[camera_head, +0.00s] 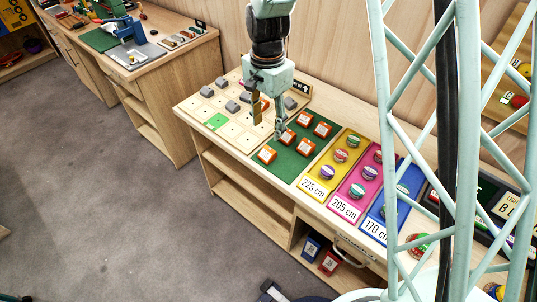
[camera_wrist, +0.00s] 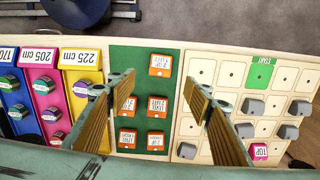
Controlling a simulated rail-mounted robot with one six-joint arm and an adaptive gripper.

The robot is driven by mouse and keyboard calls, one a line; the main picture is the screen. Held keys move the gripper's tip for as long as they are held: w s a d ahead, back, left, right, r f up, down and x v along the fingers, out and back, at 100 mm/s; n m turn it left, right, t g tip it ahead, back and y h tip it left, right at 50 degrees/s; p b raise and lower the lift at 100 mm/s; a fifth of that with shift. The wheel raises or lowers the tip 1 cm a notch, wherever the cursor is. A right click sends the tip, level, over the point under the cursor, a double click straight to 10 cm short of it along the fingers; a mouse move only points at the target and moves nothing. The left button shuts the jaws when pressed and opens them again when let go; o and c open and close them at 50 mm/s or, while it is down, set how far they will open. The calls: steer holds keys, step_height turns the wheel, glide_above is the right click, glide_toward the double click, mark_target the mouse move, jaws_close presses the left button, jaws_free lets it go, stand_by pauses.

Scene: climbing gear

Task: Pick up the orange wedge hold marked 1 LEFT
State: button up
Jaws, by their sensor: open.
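Several orange wedge holds with white labels sit on a green mat (camera_head: 283,163). The labels are too small to read surely, so I cannot tell which is marked 1 LEFT. One orange hold (camera_head: 267,155) lies alone near the front edge of the mat; in the wrist view it is the lone upper hold (camera_wrist: 160,66). The others stand in two rows behind it, such as this orange hold (camera_wrist: 157,105). My gripper (camera_head: 268,122) is open and empty above the mat's left edge. In the wrist view my gripper (camera_wrist: 160,80) has its fingers spread, partly hiding the left-hand holds.
A cream board (camera_head: 227,131) with grey holds and a green square lies left of the mat. Yellow (camera_head: 327,172), pink and blue panels with round holds lie right of it. The wooden wall stands behind. Another bench (camera_head: 170,50) stands at the left.

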steer(key=shift+f, duration=0.15)
glide_above(268, 151)
steer(key=shift+s+f+b, duration=0.1)
steer(key=shift+f+b, duration=0.25)
steer(key=shift+f, duration=3.85)
steer(key=shift+f, duration=2.6)
steer(key=shift+c, duration=0.7)
steer(key=c, duration=0.8)
